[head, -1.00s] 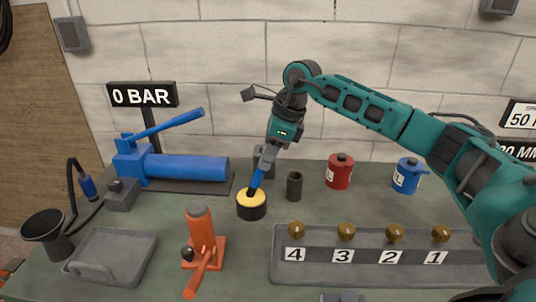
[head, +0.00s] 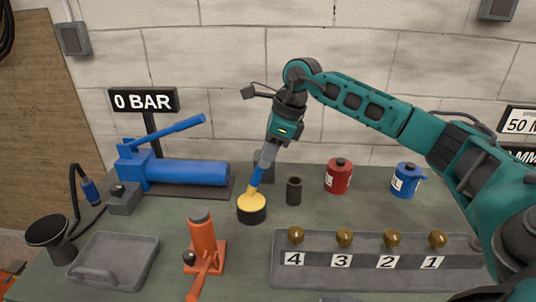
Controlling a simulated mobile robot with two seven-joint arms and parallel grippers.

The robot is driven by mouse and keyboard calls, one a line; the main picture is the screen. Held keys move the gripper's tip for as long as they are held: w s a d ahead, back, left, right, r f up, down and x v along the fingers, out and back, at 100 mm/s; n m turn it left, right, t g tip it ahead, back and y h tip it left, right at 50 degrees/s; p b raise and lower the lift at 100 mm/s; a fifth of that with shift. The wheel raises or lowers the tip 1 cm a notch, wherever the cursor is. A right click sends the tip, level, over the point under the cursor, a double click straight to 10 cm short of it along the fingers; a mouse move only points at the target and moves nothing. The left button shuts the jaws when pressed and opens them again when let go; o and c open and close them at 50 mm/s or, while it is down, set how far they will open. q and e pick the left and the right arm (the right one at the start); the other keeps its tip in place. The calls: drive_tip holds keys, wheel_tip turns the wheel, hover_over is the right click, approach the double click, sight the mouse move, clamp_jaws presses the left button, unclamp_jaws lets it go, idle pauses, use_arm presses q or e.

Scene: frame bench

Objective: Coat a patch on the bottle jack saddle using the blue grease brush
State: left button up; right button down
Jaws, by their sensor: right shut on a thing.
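The orange bottle jack (head: 203,240) stands upright at the front of the bench, with its grey saddle (head: 200,214) on top. My right gripper (head: 264,163) is shut on the blue grease brush (head: 256,178) and holds it tilted, head down. The brush head is yellow and meets the yellow grease in the dark round pot (head: 252,215). Whether it dips in or sits just above cannot be told. The pot and gripper are behind and to the right of the jack. My left gripper is not in view.
A blue pump (head: 188,172) with a lever stands back left, under a "0 BAR" sign (head: 143,100). A grey tray (head: 130,245) lies front left. A dark cup (head: 294,191), red can (head: 338,176) and blue can (head: 405,180) stand right. A numbered rack (head: 365,273) fills the front right.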

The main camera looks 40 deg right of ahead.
drive_tip(key=shift+r+p, duration=1.6)
drive_tip(key=shift+r, duration=0.85)
drive_tip(key=shift+f, duration=0.1)
drive_tip(key=shift+a, duration=0.15)
drive_tip(key=s+a+f+n+g+h, duration=0.1)
drive_tip(key=s+a+f+n+g, duration=0.1)
drive_tip(key=a+n, duration=0.5)
drive_tip(key=s+a+f+n+g+h, duration=0.2)
drive_tip(key=s+a+n+g, duration=0.2)
drive_tip(key=n, duration=1.5)
drive_tip(key=s+a, duration=0.2)
drive_tip(key=a, duration=0.1)
drive_tip(key=shift+s+a+f+g, duration=0.25)
drive_tip(key=shift+s+a+g, duration=0.05)
drive_tip(key=shift+s, duration=0.1)
